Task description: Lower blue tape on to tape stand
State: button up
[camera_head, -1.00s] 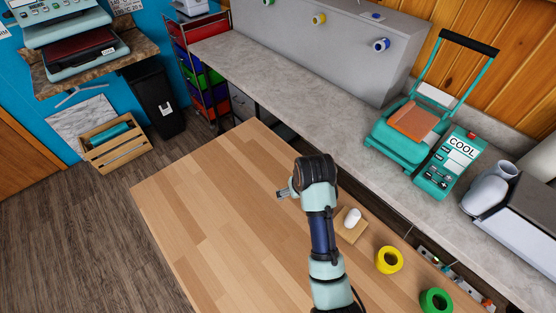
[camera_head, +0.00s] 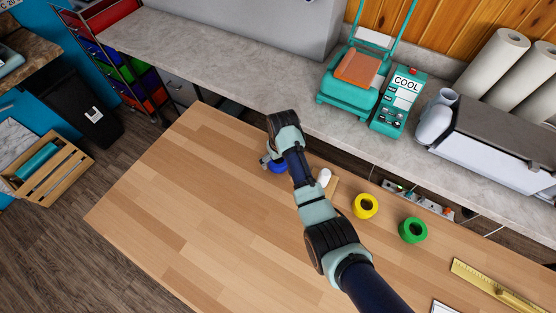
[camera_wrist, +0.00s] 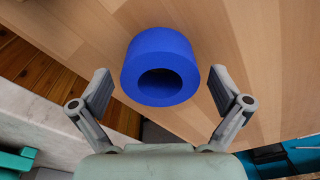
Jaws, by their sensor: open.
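The blue tape (camera_head: 279,167) is on the wooden table, partly hidden by my arm's end in the head view. My gripper (camera_head: 265,160) is right by it. In the wrist view, the blue tape (camera_wrist: 161,64) shows its round hole and sits between and slightly beyond the open fingertips of my gripper (camera_wrist: 158,92). A gap shows on both sides, so neither finger appears to touch it. The tape stand, a small wooden board (camera_head: 332,187) with an upright white post (camera_head: 324,176), stands to the right of my gripper. My forearm partly hides the board, and no tape shows on the post.
A yellow tape (camera_head: 365,206) and a green tape (camera_head: 412,230) lie right of the stand. A yellow ruler (camera_head: 500,290) lies farther right. The grey counter (camera_head: 230,70) runs behind the table (camera_head: 190,215), whose left part is clear.

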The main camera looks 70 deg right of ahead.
jog(key=shift+f, duration=0.15)
jog(key=c, duration=1.1)
notch_tip(320, 180, up, 10)
jog(key=shift+r+b, duration=0.1)
jog(key=shift+b, duration=0.35)
jog(key=shift+c, duration=0.2)
jog(key=o, duration=0.6)
jog(key=shift+c, duration=0.2)
jog(key=c, duration=1.2)
